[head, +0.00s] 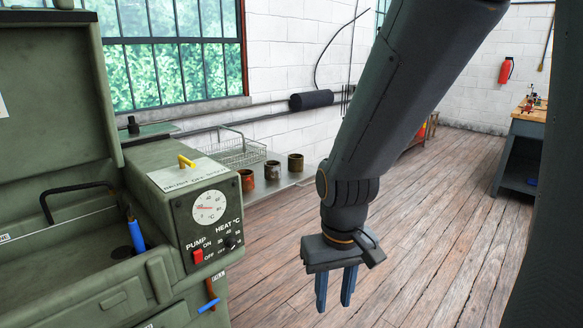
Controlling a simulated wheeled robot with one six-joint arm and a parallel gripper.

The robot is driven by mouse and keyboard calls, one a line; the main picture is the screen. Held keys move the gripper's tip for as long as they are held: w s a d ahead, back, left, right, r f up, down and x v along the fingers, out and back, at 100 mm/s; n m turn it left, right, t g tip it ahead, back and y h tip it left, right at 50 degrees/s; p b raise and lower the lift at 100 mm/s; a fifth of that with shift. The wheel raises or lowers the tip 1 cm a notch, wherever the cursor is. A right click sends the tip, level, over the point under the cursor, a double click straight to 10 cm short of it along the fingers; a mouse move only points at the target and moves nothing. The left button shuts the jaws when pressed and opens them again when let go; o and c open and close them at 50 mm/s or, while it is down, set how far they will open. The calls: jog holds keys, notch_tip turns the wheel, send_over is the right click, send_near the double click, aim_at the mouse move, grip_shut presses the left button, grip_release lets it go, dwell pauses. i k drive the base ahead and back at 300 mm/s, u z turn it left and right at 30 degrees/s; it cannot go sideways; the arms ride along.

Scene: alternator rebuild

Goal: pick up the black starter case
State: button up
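I see nothing in the head view that I can surely name as the black starter case. My gripper (335,288) hangs down in front of the wooden floor, right of the green parts washer. Its two blue fingers stand apart, with nothing seen between them. A black cylinder (311,100) lies level along the pipe on the far wall, and I cannot tell whether it is part of the pipe.
The green parts washer (165,180) with its open lid fills the left. Behind it, a metal shelf (262,192) bears a wire basket (236,148) and three rusty cans (272,170). A workbench (528,116) with small parts stands far right. The floor (430,215) between is clear.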

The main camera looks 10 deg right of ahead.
aim_at(295, 160)
jog(key=z, duration=0.2)
jog(key=i, duration=1.75)
